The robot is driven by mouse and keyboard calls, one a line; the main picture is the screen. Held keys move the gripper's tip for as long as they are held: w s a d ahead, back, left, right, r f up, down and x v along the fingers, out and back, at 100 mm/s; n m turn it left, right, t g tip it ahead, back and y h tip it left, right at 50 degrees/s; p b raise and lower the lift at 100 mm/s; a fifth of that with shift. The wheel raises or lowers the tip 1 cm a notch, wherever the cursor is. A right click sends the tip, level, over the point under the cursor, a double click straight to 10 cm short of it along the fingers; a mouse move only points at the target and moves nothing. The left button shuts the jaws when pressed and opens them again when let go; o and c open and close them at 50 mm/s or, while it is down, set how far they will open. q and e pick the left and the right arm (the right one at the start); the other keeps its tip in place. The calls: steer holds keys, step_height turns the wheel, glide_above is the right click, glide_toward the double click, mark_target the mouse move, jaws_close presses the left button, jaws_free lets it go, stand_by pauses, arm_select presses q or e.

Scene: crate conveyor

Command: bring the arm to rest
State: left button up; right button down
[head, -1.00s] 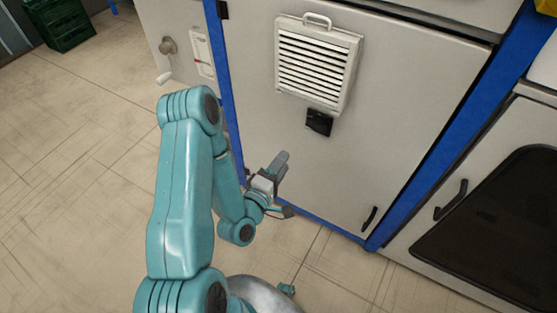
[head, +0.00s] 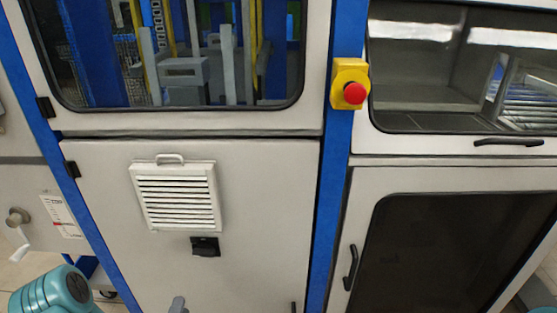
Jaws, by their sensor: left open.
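My left arm (head: 52,291) shows only as a teal joint at the bottom left corner. Of my left gripper (head: 178,304), just a grey fingertip shows at the bottom edge, in front of the lower cabinet door and below its black latch. The rest of this gripper and the wrist are cut off by the frame. It is open, and I see nothing held at its tip. My right gripper is not in view.
A grey cabinet door (head: 260,215) with a white louvred vent (head: 178,196) and a black latch (head: 205,246) faces me. A red emergency button (head: 354,93) sits on the blue post (head: 335,165). A dark-windowed door (head: 450,250) stands at right.

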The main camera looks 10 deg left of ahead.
arm_select(q)
steer(key=w+d+r+m+t+h+p, duration=0.1)
steer(key=w+d+r+m+h+p, duration=0.2)
steer(key=d+r, duration=0.4)
steer(key=d+f+m+g+h+p, duration=0.4)
steer(key=d+m+g+p, duration=0.15)
steer(key=d, duration=0.55)
steer(key=s+d+f+m+g, duration=0.1)
steer(key=s+f+m+g, duration=0.3)
steer(key=s+m+g, duration=0.1)
steer(key=s+d+f+m+g+h, duration=0.1)
steer(key=s+f+m+g, duration=0.4)
steer(key=s, duration=0.5)
steer(key=d+g, duration=0.1)
steer(key=g, duration=0.1)
steer(key=shift+s+d+f+g, duration=0.15)
steer(key=shift+s+d+g, duration=0.05)
steer(key=shift+g, duration=0.15)
